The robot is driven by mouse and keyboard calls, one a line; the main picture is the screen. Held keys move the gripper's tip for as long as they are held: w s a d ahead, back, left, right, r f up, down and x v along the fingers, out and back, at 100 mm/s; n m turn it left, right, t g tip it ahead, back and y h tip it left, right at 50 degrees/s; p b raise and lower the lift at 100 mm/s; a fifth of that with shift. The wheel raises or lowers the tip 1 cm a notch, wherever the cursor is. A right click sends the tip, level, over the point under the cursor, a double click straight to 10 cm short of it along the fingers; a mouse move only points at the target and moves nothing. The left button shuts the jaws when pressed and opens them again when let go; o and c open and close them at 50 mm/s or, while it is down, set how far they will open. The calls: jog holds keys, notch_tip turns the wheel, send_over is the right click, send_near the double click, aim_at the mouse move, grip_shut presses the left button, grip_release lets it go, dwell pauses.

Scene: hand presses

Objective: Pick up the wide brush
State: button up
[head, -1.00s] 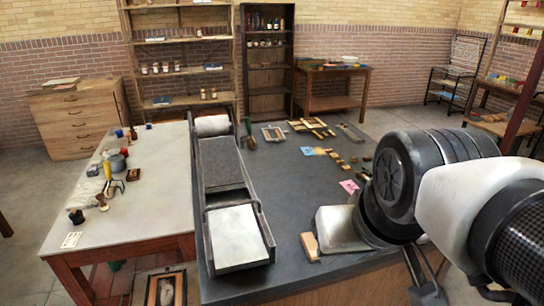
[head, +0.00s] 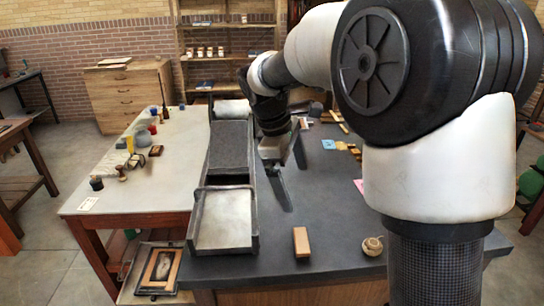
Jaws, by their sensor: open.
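My gripper (head: 284,160) hangs in the head view over the dark table, just right of the long press bed. Its fingers point down and towards the front; they look apart, with nothing seen between them. I cannot pick out the wide brush for certain. A small wooden block (head: 301,242), brown with a paler front, lies near the front edge of the dark table and may be it. It lies apart from my gripper, nearer the camera. My arm and gripper hide part of the table behind them.
The press bed (head: 225,218) runs along the left of the dark table (head: 330,215). A round tan object (head: 372,246) sits near the front edge. Small blocks (head: 345,147) lie farther back. The pale table (head: 140,190) at left holds bottles and tools.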

jog(key=w+a+f+n+g+h+b, duration=0.1)
jog(key=w+f+n, duration=0.15)
jog(key=f, duration=0.35)
jog(key=w+a+f+n, duration=0.2)
jog(key=w+f, duration=0.2)
jog(key=f, duration=0.1)
send_near(301, 239)
notch_tip(301, 239, down, 2)
jog(key=shift+d+p+x, duration=0.15)
jog(key=shift+p+x, duration=0.1)
jog(key=shift+x, duration=1.35)
jog(key=shift+d+p+x, duration=0.15)
jog(key=shift+p+x, duration=0.1)
jog(key=shift+x, duration=1.35)
jog(key=shift+r, duration=0.1)
jog(key=c, duration=1)
notch_tip(301, 239, up, 10)
